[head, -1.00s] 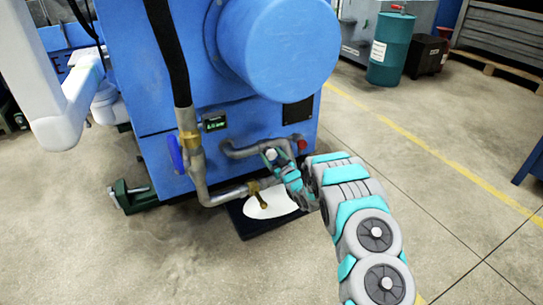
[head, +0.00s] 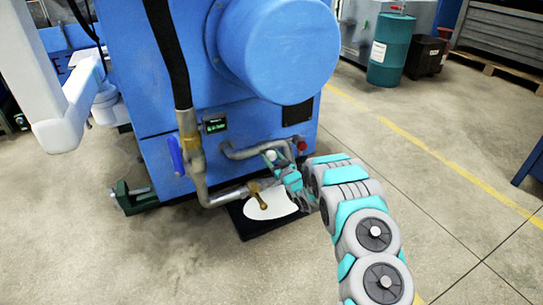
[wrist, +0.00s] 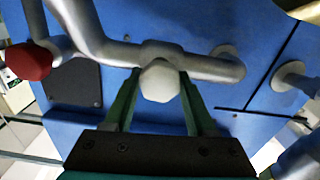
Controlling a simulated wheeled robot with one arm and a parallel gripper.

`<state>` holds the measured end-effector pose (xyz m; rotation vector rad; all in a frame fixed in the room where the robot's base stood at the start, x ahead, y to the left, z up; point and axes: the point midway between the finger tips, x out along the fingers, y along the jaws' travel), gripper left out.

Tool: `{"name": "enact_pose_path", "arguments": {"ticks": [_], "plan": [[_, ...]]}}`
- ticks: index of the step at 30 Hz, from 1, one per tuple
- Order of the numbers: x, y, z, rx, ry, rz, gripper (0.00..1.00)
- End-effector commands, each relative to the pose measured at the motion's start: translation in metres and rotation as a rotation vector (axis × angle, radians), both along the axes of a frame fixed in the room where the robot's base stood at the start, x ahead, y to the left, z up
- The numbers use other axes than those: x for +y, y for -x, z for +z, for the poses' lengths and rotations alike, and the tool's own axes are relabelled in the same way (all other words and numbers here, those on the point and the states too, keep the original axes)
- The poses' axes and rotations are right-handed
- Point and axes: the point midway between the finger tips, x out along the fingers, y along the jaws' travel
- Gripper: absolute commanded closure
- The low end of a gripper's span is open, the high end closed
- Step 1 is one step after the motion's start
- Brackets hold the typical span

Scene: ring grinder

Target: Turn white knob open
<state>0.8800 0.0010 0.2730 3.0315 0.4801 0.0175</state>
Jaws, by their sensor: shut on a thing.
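The white knob (wrist: 160,82) is a faceted, pale cap on a grey pipe at the front of the blue machine. In the wrist view my gripper (wrist: 158,90) has one green finger on each side of it and is shut on it. In the head view the white knob (head: 271,155) shows as a small pale spot at the tip of my gripper (head: 272,160), low on the machine's face. My gripper and wrist hide part of the pipe behind them.
A red knob (wrist: 28,62) sits on the same pipework, left of the white one in the wrist view. A blue lever (head: 175,155) and a brass-coloured valve (head: 260,196) are further left in the head view. A dark tray (head: 240,222) with white liquid lies below. Floor to the right is clear.

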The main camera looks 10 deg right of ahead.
Motion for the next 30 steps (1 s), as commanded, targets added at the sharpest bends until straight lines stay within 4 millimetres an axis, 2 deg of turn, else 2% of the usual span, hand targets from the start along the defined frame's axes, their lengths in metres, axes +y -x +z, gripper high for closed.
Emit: {"name": "enact_pose_path", "arguments": {"ticks": [8,30], "plan": [[-0.0001,0.0007,0.0026,0.068,-0.192,0.0,0.99],[-0.0027,-0.0001,0.0,0.283,-0.861,-0.002,0.99]]}}
